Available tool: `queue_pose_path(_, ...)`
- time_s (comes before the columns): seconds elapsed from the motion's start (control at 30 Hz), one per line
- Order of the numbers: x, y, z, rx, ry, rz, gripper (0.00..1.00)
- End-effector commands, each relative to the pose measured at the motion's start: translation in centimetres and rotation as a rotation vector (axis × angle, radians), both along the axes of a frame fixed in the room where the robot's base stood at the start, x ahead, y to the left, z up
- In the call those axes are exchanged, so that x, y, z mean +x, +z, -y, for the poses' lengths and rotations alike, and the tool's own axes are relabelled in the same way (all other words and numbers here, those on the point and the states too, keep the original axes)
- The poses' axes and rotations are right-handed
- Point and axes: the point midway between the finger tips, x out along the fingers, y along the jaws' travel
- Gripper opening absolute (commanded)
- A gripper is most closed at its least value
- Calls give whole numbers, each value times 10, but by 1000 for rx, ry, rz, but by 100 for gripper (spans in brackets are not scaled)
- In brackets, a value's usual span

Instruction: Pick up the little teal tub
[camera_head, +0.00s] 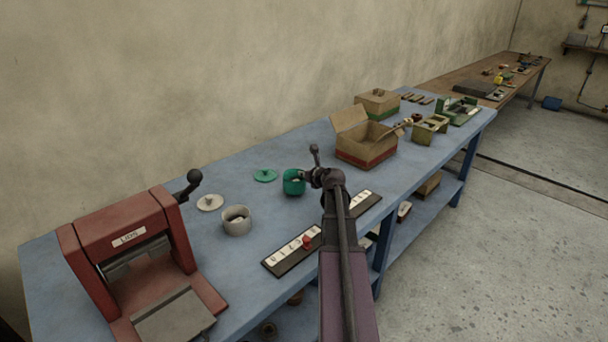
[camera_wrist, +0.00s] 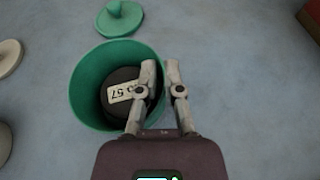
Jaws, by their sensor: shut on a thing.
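The little teal tub (camera_head: 291,187) is upright on the blue bench, near its middle, with its lid off. In the wrist view the tub (camera_wrist: 87,72) is open and holds a dark round thing (camera_wrist: 121,82) with a white label. My gripper (camera_wrist: 160,68) is shut on the tub's right wall, one finger inside the rim and one outside. In the head view my gripper (camera_head: 308,179) reaches the tub from the right, and its fingertips are partly hidden. I see no clear gap under the tub.
A teal lid (camera_head: 265,175) lies behind the tub. A pale tub (camera_head: 237,225) and its lid (camera_head: 210,202) are to the left, near a red machine (camera_head: 130,240). A numbered strip (camera_head: 285,252) lies in front. An open carton (camera_head: 366,151) stands to the right.

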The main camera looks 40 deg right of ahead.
Motion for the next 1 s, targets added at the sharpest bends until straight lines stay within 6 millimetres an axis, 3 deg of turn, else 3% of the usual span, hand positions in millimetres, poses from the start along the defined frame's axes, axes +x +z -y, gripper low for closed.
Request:
queue_pose_path(0.17, -1, 12, 0, 1, 0, 0, 0)
queue_pose_path(0.37, -29, 11, -7, 1, -1, 0, 0)
queue_pose_path(0.8, -116, 20, -26, 1, -2, 0, 0)
queue_pose_path(1.0, -142, 22, -31, 1, -1, 0, 0)
